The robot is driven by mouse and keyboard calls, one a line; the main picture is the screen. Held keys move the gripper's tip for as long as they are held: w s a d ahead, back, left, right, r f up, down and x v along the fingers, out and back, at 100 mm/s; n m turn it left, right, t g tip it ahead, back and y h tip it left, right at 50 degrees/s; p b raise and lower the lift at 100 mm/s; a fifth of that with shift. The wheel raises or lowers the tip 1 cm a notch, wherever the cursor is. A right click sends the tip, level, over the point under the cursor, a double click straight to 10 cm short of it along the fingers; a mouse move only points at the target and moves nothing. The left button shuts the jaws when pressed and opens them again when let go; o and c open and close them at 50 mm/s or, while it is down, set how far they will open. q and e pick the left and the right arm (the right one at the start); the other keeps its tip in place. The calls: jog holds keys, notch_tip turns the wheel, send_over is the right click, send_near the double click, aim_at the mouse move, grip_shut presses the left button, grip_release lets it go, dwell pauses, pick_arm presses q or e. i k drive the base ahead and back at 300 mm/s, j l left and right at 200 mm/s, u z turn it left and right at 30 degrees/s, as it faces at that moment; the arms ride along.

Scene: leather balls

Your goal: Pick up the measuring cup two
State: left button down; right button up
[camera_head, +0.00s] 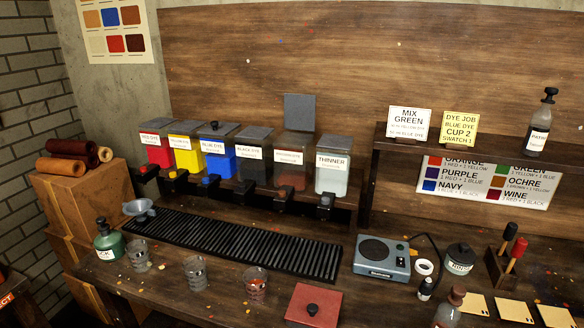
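Three clear measuring cups stand upright in a row on the bench at the front left. They are the left cup (139,257), the middle cup (196,273) and the right cup (255,286). The right cup has a reddish tint low down. The cups' markings are too small to read, so I cannot tell which one is numbered two. Neither of my grippers is in view.
A black ribbed mat (230,244) lies behind the cups, below several dye dispensers (218,155). A green bottle (108,243) stands left of them. A red lidded box (314,305) is right of them. A scale (382,258) stands farther right.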

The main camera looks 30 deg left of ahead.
aim_at(254, 279)
jog(key=u, duration=1.2)
